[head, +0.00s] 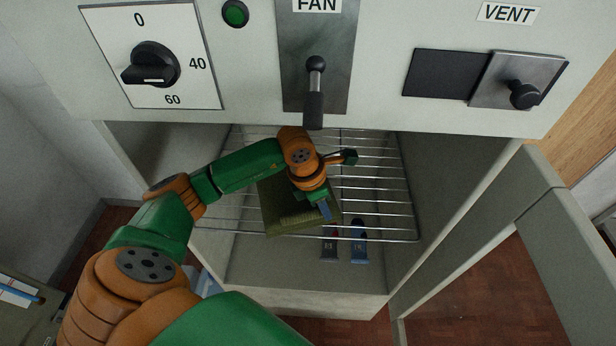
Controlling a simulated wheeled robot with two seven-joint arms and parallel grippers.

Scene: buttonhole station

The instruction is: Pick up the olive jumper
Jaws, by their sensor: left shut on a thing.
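The olive jumper (280,217) lies folded on a wire rack inside the open cabinet. My left gripper (324,208) is over its front right part, pointing down, and is shut on the jumper. My left arm covers the back and part of the middle of the jumper. I cannot tell whether any of it is lifted off the rack. My right gripper is not in view.
The wire rack (376,207) spans the cabinet. Below it lie a red-and-dark item (329,244) and a blue item (358,243). The fan lever (314,95) hangs above the opening. The cabinet door (480,250) stands open at right.

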